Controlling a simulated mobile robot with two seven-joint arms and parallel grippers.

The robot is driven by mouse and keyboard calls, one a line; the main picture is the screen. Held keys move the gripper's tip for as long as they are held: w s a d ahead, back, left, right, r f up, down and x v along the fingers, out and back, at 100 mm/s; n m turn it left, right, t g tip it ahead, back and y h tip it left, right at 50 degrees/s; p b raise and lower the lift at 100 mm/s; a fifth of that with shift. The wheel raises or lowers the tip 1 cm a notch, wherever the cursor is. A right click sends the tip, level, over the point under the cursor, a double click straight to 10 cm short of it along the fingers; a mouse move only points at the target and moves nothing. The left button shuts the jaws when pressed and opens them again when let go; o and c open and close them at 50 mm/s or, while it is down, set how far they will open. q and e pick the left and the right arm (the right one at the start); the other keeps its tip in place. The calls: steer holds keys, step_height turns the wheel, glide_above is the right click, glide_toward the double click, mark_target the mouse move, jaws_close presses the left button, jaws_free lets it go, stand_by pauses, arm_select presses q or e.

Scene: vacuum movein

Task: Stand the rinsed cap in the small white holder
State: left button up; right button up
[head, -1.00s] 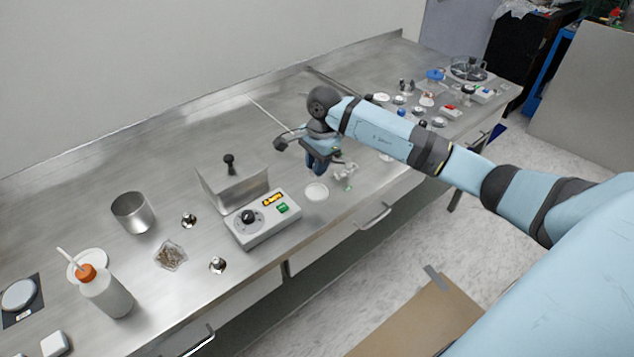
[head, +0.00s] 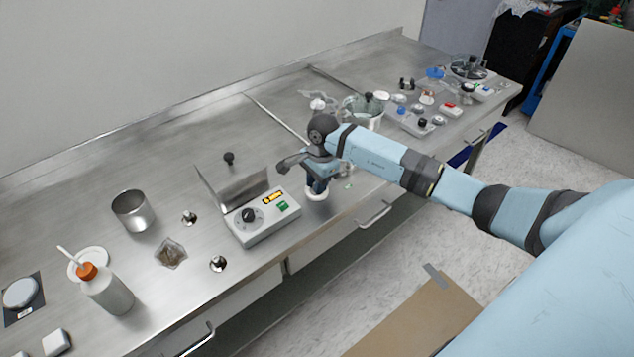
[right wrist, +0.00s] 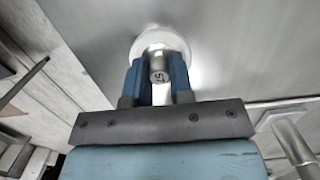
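My right gripper (head: 317,188) points down at the small round white holder (head: 315,196) near the bench's front edge. In the right wrist view, its two blue fingers (right wrist: 158,76) are shut on a small grey cylindrical piece with a dark number on its end, which I take to be the cap (right wrist: 158,68). The white holder (right wrist: 150,40) lies directly beyond the cap and fingertips there. Whether the cap touches the holder cannot be told. In the head view the cap is hidden by the gripper. My left gripper is not in view.
A control box with a dial (head: 262,219) stands close left of the gripper, with a raised metal lid (head: 236,187) behind. A steel beaker (head: 132,211), a wash bottle (head: 106,292) and small metal pieces (head: 189,218) are farther left. A glass vessel (head: 363,113) and several small items are behind right.

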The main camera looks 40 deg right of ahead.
steer(key=o, duration=0.4)
steer(key=shift+c, duration=0.2)
